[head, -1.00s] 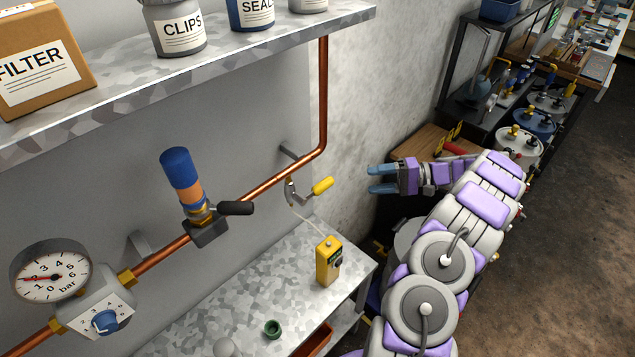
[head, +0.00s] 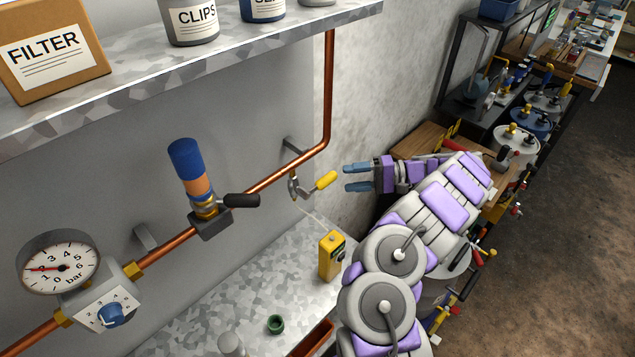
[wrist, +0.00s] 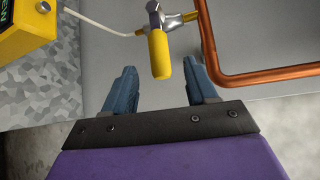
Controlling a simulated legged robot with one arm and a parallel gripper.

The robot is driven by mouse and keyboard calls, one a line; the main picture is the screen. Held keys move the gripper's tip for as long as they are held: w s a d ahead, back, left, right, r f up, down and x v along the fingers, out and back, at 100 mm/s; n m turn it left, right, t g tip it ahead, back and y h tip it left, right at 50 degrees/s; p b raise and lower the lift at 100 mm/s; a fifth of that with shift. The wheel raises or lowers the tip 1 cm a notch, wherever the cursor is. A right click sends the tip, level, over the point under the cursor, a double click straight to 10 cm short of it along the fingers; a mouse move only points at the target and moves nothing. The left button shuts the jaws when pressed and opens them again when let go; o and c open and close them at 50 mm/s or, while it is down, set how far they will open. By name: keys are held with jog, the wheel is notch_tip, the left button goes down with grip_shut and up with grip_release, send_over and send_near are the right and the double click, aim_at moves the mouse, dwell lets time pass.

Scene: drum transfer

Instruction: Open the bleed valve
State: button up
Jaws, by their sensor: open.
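The bleed valve (head: 294,184) is a small silver fitting with a yellow lever handle (head: 326,180). It hangs under the copper pipe near the pipe's bend. My gripper (head: 346,178) is open and empty, just right of the yellow handle, with its blue fingers pointing at it. In the wrist view, the yellow handle (wrist: 159,57) shows beyond and between the two open fingertips of my gripper (wrist: 160,72). A gap remains between handle and fingers. A thin white tube runs from the valve toward the yellow box.
The copper pipe (head: 262,184) carries a blue-orange fitting with a black lever (head: 241,201) and a pressure gauge (head: 58,264). A yellow box (head: 331,256) and green ring (head: 275,324) rest on the bench (head: 215,307). A shelf (head: 210,70) overhangs above.

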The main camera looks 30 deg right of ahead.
aim_at(320, 183)
jog(key=b+x, duration=0.1)
jog(key=x, duration=0.9)
jog(key=shift+w+f, duration=0.15)
jog(key=shift+d, duration=0.15)
jog(key=shift+d, duration=0.25)
jog(key=shift+c, duration=1.4)
jog(key=shift+a+f, duration=0.15)
grip_shut()
